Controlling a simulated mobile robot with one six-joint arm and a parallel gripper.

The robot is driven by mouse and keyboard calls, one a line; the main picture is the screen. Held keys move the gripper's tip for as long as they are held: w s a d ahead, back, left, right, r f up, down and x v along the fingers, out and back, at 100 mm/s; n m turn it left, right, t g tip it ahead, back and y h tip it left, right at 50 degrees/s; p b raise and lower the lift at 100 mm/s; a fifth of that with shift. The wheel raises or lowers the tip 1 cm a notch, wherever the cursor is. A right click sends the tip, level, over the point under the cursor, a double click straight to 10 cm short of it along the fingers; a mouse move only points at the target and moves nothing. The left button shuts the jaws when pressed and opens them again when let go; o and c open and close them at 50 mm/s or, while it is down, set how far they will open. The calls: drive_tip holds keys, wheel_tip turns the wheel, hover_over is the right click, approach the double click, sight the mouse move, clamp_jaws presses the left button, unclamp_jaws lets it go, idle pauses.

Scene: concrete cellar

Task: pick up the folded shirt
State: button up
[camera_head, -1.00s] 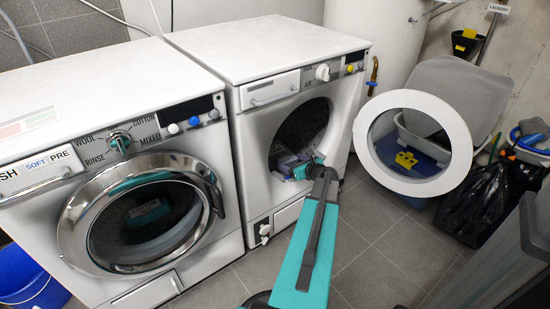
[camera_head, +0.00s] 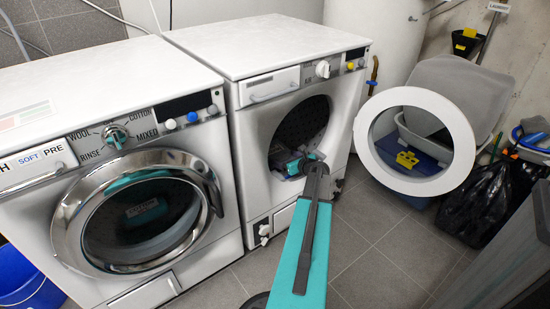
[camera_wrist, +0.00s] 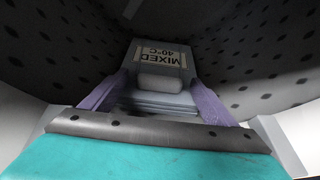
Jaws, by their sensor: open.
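A grey folded stack, which looks like the folded shirt (camera_wrist: 155,101), lies inside the drum in the wrist view. A pale rounded roll lies across it, with a grey panel reading "MIXED 40°C" upside down beyond. My gripper (camera_wrist: 160,79) is open, its purple fingers spread left and right of the stack. I cannot tell if they touch it. In the head view my gripper (camera_head: 290,166) reaches into the open drum of the right washing machine (camera_head: 258,190). The arm and drum rim hide most of the shirt there.
The round white door (camera_head: 463,140) stands open to the right of the drum mouth. The perforated drum wall (camera_wrist: 50,40) curves closely around my gripper. The left washing machine (camera_head: 235,215) has its door shut. Black bags (camera_head: 483,205) sit at the right; grey floor tiles are clear.

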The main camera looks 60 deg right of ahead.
idle(0.4)
drive_tip(key=c, duration=1.3)
drive_tip(key=shift+r, duration=0.25)
drive_tip(key=shift+c, duration=0.2)
drive_tip(key=shift+s+a+r+p, duration=0.1)
drive_tip(key=shift+s+r+p, duration=0.2)
drive_tip(key=shift+p, duration=0.35)
wheel_tip(320, 180, up, 11)
drive_tip(key=p, duration=0.4)
drive_tip(key=s+a+p, duration=0.2)
drive_tip(key=s+a, duration=0.1)
drive_tip(key=s, duration=0.6)
drive_tip(key=s+a+p, duration=0.2)
drive_tip(key=s+a, duration=0.1)
drive_tip(key=s, duration=0.6)
drive_tip(key=shift+s+f, duration=0.2)
drive_tip(key=shift+f, duration=0.05)
